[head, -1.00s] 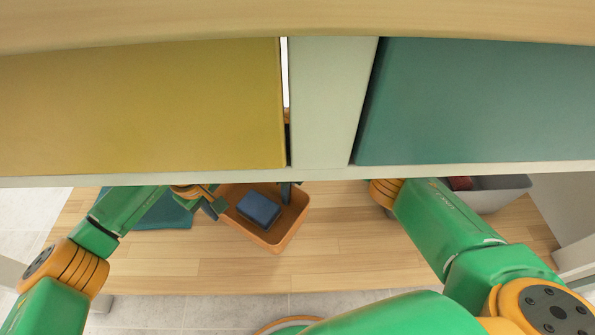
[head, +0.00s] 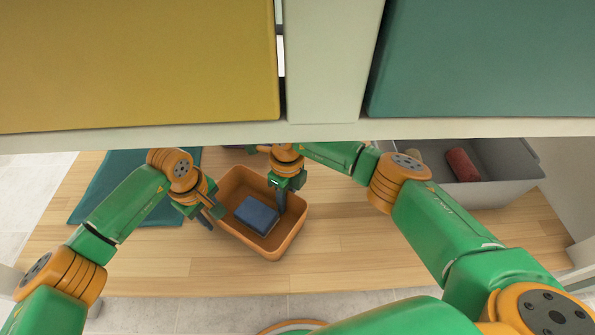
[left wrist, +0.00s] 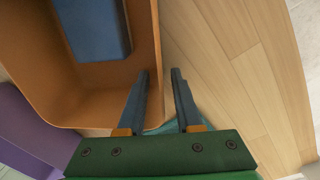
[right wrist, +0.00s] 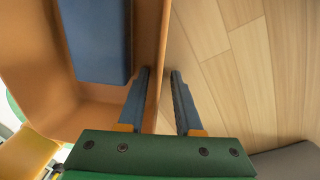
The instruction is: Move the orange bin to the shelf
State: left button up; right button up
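My left gripper (head: 216,217) is at the bin's left side. In the left wrist view its open fingers (left wrist: 160,72) straddle the bin wall (left wrist: 147,35), with a gap beside it. My right gripper (head: 287,196) is at the bin's right side. In the right wrist view its open fingers (right wrist: 159,70) also straddle the bin wall (right wrist: 151,25). A pale shelf-like board (head: 330,131) crosses the head view above the bin.
A yellow panel (head: 130,60) and a teal panel (head: 490,60) are above the board's edge. A grey bin (head: 490,190) with a red rolled item (head: 461,164) stands at the right. A teal mat (head: 100,190) lies at the left. The floor in front is clear.

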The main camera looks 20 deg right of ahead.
jog(key=shift+r, duration=0.25)
pick_arm(q)
notch_tip(320, 180, up, 12)
jog(key=shift+s+a, duration=0.3)
jog(key=shift+a, duration=0.05)
pick_arm(e)
notch_tip(320, 180, up, 12)
jog(key=shift+w+d+f, duration=0.25)
jog(key=shift+d, duration=0.1)
